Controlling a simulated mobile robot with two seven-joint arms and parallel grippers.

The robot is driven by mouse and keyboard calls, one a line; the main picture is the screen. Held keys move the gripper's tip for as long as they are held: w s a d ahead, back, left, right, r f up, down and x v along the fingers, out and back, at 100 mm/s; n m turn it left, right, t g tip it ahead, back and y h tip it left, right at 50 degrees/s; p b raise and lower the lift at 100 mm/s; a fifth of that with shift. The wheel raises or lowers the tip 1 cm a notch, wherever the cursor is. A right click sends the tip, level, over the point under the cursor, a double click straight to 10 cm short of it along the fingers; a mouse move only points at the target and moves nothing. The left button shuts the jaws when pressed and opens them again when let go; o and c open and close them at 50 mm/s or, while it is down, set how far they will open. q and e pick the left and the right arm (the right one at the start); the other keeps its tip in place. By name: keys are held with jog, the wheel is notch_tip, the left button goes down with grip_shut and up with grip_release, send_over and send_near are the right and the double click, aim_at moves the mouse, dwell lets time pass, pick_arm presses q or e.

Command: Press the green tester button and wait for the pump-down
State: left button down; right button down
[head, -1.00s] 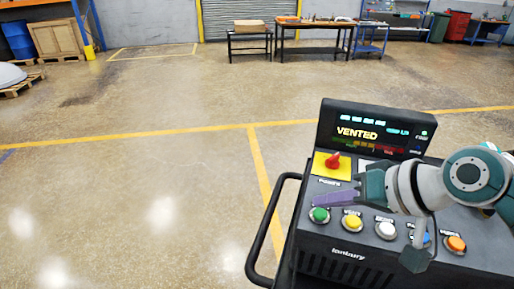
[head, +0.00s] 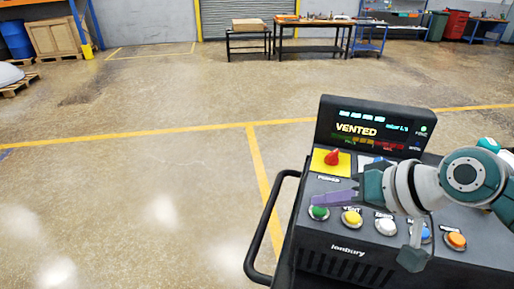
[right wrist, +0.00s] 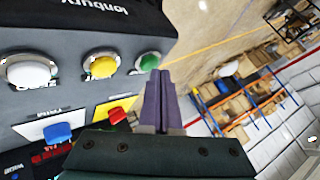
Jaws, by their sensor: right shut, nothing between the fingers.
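The green button (head: 319,213) is at the left end of a button row on a dark tester console (head: 345,249). It also shows in the right wrist view (right wrist: 149,62). My right gripper (head: 320,198) is shut and empty, its purple fingers just above and behind the green button in the head view. In the right wrist view the fingertips (right wrist: 153,76) lie close to the button. I cannot tell whether they touch it. The console display (head: 357,130) reads VENTED. My left gripper is not in view.
Yellow (head: 352,218), white (head: 386,225), blue and orange (head: 456,241) buttons continue the row. A red knob (head: 332,157) on a yellow plate is behind the green button. A black handle rail (head: 262,240) stands at the console's left. Open floor lies left.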

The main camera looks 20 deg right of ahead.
aim_at(324, 218)
jog(key=shift+f, duration=0.35)
jog(key=shift+r, duration=0.1)
dwell(0.4)
jog(key=shift+r+p, duration=0.55)
jog(key=shift+r, duration=0.1)
jog(key=shift+r, duration=0.1)
notch_tip(324, 218, up, 5)
jog(key=p, duration=0.5)
dwell(0.3)
